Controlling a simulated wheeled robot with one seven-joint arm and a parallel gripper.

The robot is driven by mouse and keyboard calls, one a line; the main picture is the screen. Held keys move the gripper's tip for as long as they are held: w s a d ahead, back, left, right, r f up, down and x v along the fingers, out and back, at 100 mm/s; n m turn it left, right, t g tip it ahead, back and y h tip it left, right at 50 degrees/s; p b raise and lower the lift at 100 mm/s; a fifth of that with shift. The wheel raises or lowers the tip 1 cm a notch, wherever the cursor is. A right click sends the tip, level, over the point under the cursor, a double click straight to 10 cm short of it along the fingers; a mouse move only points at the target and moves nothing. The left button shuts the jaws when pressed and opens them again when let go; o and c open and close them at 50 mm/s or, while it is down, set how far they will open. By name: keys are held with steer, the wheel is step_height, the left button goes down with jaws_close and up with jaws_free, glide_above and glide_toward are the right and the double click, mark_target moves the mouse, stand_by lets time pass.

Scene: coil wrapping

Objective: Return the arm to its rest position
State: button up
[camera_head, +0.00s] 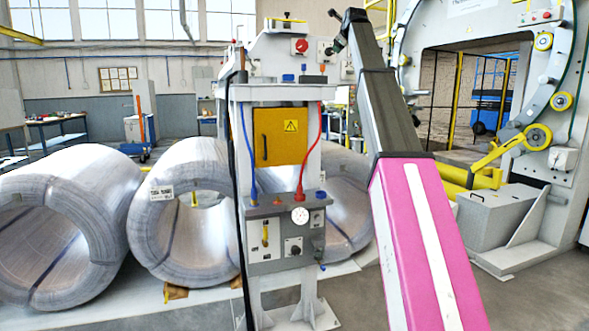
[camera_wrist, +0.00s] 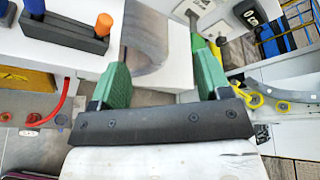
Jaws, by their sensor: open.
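In the wrist view, my gripper (camera_wrist: 161,48) has two green fingers spread well apart. It is open, with nothing held between the fingers. In the head view, my arm (camera_head: 425,235), pink with a white stripe and then dark grey, slopes up and left from the bottom right. Its dark upper end is near the top middle, beside the machine.
A grey-white machine (camera_head: 275,222) with a yellow panel (camera_head: 281,135) and hoses stands left of my arm. Wrapped coils (camera_head: 60,215) lie behind it. A large ring machine (camera_head: 545,110) is at right. A knob holder (camera_wrist: 62,35) is close at the wrist view's left.

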steer(key=s+f+n+g, duration=0.2)
steer(key=s+f+n, duration=0.15)
steer(key=f, duration=1.55)
steer(key=s+f+n+g, duration=0.3)
steer(key=f+n, duration=0.1)
steer(key=f, duration=1.4)
steer(key=s+f+n+g, duration=0.2)
steer(key=s+f+n, duration=0.15)
steer(key=f, duration=1.55)
steer(key=s+a+f+n+g+h, duration=0.1)
steer(key=s+f+n+g, duration=0.6)
steer(key=s+f, duration=3)
steer(key=f+n, duration=0.1)
steer(key=n, duration=0.6)
steer(key=shift+s+g, duration=0.2)
steer(key=shift+g, duration=0.1)
